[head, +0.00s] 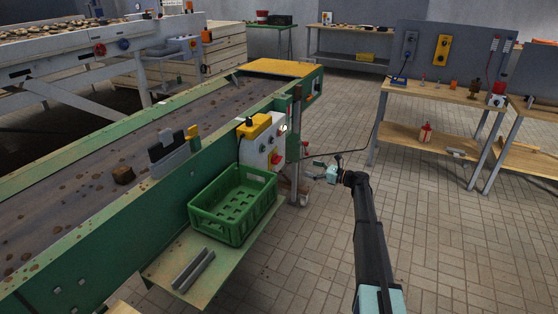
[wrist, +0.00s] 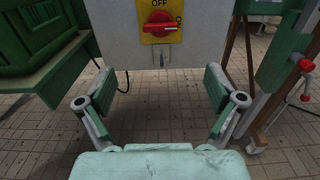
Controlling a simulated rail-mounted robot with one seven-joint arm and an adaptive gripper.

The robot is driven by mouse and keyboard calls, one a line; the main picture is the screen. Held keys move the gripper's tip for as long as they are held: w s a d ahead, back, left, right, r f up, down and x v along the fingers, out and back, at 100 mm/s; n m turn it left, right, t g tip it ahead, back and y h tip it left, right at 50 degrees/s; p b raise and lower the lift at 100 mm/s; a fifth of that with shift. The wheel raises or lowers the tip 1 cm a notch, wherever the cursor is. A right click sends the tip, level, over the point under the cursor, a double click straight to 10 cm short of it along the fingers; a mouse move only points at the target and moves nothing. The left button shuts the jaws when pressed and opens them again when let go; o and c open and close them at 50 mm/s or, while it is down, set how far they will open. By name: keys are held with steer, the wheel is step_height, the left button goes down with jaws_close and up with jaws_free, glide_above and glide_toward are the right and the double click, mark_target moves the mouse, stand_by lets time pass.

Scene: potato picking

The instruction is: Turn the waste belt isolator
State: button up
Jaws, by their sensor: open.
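The isolator is a red rotary knob (wrist: 160,27) on a yellow plate marked OFF at its top. Its handle lies roughly horizontal in the wrist view. The plate is on a pale grey box (wrist: 110,27), which also shows on the belt's green side in the head view (head: 251,151), with the red knob (head: 276,158) on its face. My gripper (wrist: 160,82) is open and empty, its fingers spread wide below the knob in the wrist view and not touching it. In the head view my gripper (head: 321,172) is to the right of the box, apart from it.
A green crate (head: 233,187) sits on a shelf below the box, left of my gripper; it also shows in the wrist view (wrist: 35,35). A green post with a red-knobbed lever (wrist: 306,66) stands at right. A workbench (head: 440,92) is farther right. Tiled floor between is clear.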

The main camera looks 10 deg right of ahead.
mark_target(280, 160)
steer(key=x, duration=1.7)
steer(key=shift+w, duration=0.15)
steer(key=c, duration=1.2)
